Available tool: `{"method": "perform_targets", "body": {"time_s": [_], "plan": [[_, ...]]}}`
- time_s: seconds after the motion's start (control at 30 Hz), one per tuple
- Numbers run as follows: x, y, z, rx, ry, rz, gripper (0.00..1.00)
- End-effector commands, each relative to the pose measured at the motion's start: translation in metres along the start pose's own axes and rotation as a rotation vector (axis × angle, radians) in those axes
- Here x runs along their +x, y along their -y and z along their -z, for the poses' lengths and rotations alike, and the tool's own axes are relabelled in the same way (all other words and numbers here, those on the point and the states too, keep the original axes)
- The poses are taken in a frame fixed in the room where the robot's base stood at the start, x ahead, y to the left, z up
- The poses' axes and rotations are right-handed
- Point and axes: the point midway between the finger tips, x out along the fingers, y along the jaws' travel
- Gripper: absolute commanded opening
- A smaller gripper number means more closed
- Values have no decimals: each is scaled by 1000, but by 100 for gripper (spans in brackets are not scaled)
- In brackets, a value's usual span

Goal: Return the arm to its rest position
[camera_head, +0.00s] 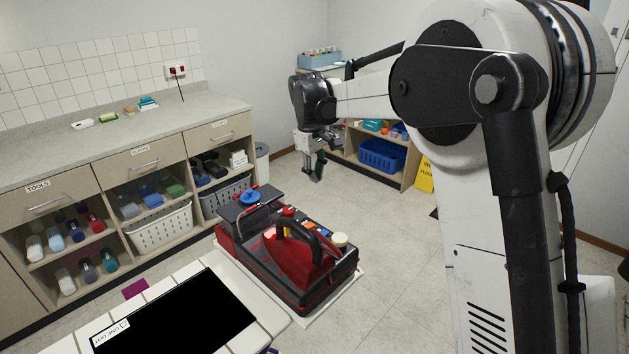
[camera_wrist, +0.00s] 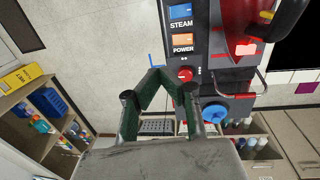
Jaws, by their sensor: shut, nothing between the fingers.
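My gripper (camera_head: 318,172) hangs at the end of my raised, outstretched arm, above the floor near the back of the closet. It holds nothing. In the wrist view its two dark green fingers (camera_wrist: 157,75) lean together and meet at the tips. The fingers are apart from everything around them in the head view.
A red and black machine (camera_head: 315,277) stands low, nearer than my gripper; its STEAM and POWER buttons show in the wrist view (camera_wrist: 181,90). A counter (camera_head: 130,120) with shelves runs along the left. A shelf with a blue basket (camera_head: 382,155) stands behind.

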Motion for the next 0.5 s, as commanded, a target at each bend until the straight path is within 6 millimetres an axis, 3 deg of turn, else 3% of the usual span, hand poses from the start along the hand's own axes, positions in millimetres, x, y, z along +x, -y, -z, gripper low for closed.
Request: {"method": "perform_targets", "body": {"time_s": [0.3, 0.5], "plan": [[-3, 0, -4, 7, -5, -2, 0], [-25, 2, -38, 69, -46, -17, 0]]}}
